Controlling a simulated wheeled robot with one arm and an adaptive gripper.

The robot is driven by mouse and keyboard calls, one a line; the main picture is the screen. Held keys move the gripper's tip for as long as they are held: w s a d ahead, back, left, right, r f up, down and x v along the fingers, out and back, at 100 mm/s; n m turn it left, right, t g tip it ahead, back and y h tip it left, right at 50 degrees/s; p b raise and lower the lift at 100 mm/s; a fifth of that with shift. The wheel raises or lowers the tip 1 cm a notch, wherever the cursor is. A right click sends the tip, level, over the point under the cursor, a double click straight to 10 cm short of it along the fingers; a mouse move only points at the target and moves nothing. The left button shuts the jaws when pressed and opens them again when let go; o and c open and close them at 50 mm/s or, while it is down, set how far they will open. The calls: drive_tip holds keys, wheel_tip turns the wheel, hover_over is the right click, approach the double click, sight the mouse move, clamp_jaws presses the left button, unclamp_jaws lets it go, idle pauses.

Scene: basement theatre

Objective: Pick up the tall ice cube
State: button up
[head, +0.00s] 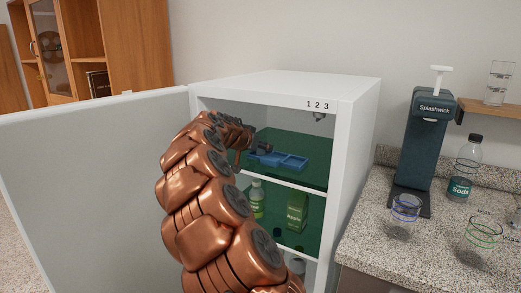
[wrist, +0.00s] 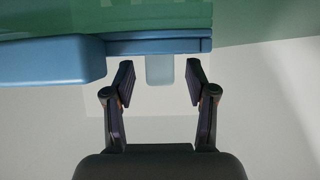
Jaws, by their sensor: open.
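A pale, translucent block (wrist: 159,72), which looks like the tall ice cube, shows in the wrist view just below the edge of the blue tray (wrist: 55,62). My gripper (wrist: 160,80) is open, with one finger on each side of the block and a gap to both. How deep the block sits between the fingers is unclear. In the head view, my gripper (head: 262,147) reaches into the upper compartment of the open white fridge (head: 358,130), beside the blue tray (head: 292,162) on the shelf. No ice cube can be made out there.
The fridge door (head: 95,165) stands open at left. A green carton (head: 297,211) and a bottle (head: 257,200) stand on the shelf below. At right, a counter (head: 375,235) holds a soda machine (head: 424,140), glasses (head: 405,212) and a soda bottle (head: 464,170).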

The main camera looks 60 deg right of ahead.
drive_tip(key=shift+d+f, duration=0.15)
drive_tip(key=shift+d, duration=0.1)
drive_tip(key=c, duration=1)
